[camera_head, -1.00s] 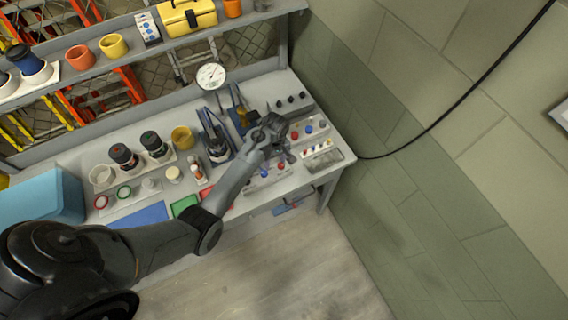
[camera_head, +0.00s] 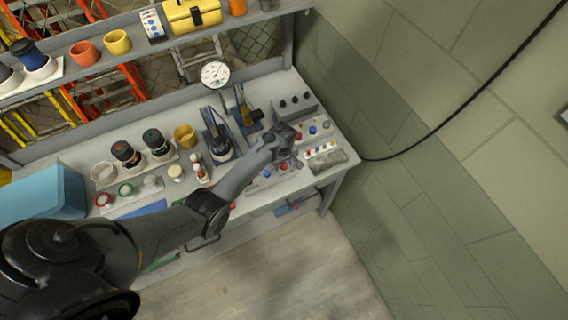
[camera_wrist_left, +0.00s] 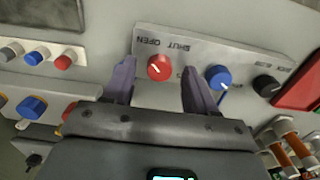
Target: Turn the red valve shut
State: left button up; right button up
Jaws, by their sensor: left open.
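The red valve (camera_wrist_left: 158,67) is a round red knob with a white mark, on a grey panel (camera_wrist_left: 215,52) lettered SHUT and OPEN, which reads upside down in the left wrist view. I cannot tell which word the mark points to. In the head view the red valve (camera_head: 283,166) is near the bench's front edge. My left gripper (camera_wrist_left: 157,72) is open, its two fingers on either side of the knob, with visible gaps. In the head view the left gripper (camera_head: 290,158) is over the panel. My right gripper is not in view.
A blue knob (camera_wrist_left: 218,76) and a black knob (camera_wrist_left: 267,85) share the panel, close to one finger. Another red knob (camera_wrist_left: 64,62) is at left in the wrist view. Bottles, a gauge (camera_head: 215,74) and a teal box (camera_head: 45,193) stand along the bench.

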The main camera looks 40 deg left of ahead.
pick_arm(q)
jog(key=shift+f, duration=0.3)
jog(key=shift+c, duration=0.3)
jog(key=c, duration=1)
